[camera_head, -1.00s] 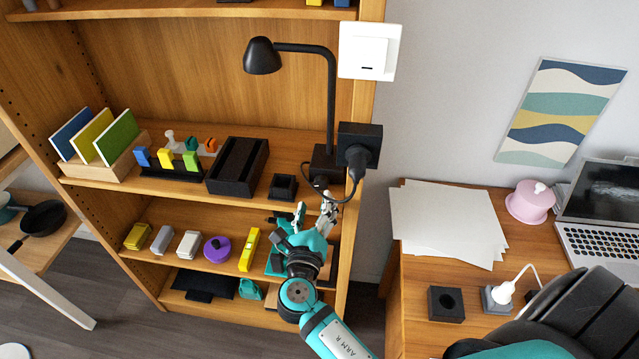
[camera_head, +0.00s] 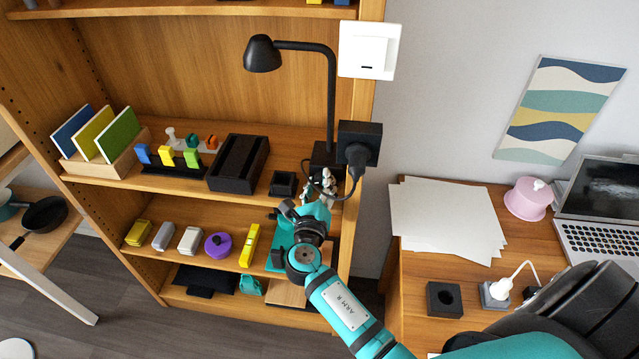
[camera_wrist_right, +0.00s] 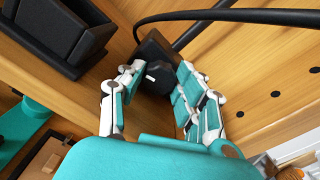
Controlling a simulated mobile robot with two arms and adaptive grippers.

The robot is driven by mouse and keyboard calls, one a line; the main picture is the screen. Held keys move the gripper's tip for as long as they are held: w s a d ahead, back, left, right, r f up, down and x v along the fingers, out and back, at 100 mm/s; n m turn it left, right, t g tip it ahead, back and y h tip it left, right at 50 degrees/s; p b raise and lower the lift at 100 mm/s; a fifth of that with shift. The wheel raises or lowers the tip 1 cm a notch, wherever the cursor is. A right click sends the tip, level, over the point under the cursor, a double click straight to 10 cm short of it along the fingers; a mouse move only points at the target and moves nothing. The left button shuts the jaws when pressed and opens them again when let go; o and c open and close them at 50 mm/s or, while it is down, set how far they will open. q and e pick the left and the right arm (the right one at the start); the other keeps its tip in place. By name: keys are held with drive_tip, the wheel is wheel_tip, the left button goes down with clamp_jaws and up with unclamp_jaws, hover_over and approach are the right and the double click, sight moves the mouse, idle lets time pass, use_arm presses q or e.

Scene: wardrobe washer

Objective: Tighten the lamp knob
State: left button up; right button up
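The black desk lamp (camera_head: 331,95) stands on the middle shelf at its right end, its head bent to the left. Its dark base (camera_head: 322,158) is partly hidden behind my right gripper (camera_head: 325,187). In the right wrist view my right gripper (camera_wrist_right: 158,82) has its fingers apart, one on each side of a small dark block at the lamp base. A small pale mark, perhaps on the lamp knob (camera_wrist_right: 152,76), shows between the fingertips. I cannot tell whether the fingers touch it. My left gripper is not in view.
A black cable (camera_wrist_right: 245,15) crosses above the fingers in the wrist view. A black plug and socket (camera_head: 359,142) are just right of the lamp. A small black box (camera_head: 283,184) and a long black tray (camera_head: 238,163) stand to the left. The shelf's side panel is close on the right.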

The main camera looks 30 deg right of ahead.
drive_tip(key=c, duration=0.4)
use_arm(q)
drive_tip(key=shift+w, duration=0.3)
use_arm(e)
drive_tip(key=shift+c, duration=0.4)
drive_tip(key=shift+m, duration=0.3)
drive_tip(key=m, duration=0.2)
drive_tip(key=shift+m+b, duration=0.3)
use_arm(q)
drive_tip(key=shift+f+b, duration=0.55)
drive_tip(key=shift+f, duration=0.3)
use_arm(e)
drive_tip(key=shift+m, duration=1.8)
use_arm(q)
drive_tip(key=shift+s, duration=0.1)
use_arm(e)
drive_tip(key=o, duration=1.2)
drive_tip(key=shift+c, duration=0.2)
drive_tip(key=shift+s, duration=0.1)
